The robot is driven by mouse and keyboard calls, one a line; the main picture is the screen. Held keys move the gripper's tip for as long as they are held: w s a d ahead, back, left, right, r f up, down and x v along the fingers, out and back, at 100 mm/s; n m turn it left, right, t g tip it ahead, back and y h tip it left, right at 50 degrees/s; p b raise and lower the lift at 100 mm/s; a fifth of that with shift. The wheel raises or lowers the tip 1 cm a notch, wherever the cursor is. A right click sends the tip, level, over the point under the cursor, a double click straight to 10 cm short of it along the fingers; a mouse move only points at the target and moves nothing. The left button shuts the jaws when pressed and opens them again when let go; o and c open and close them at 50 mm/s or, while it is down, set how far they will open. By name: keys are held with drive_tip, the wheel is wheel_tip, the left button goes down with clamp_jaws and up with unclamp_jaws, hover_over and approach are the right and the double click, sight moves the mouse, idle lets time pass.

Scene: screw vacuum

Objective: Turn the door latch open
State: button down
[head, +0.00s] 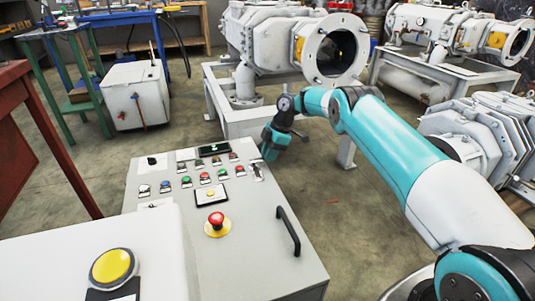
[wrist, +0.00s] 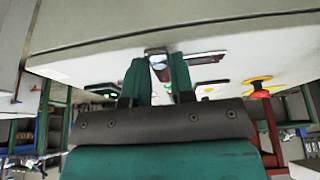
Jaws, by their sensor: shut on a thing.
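The door latch is a small silver metal piece (wrist: 157,60) on the white face of the control cabinet (head: 255,245), in the wrist view. The teal fingers of my gripper (wrist: 158,72) stand on both sides of the latch, shut on it. In the head view my gripper (head: 268,154) reaches down at the cabinet's upper right corner.
The cabinet face bears several small push buttons, a red emergency stop (head: 216,221) on a yellow base and a black handle (head: 288,231). A big yellow button (head: 112,267) is at the lower left. White vacuum machines (head: 280,45) on stands are behind my arm.

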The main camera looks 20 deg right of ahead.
drive_tip(key=c, duration=1)
unclamp_jaws()
drive_tip(key=shift+o, duration=0.2)
drive_tip(key=p+v, duration=0.4)
drive_tip(key=v, duration=0.3)
drive_tip(key=shift+r, duration=0.2)
drive_tip(key=shift+d, duration=0.15)
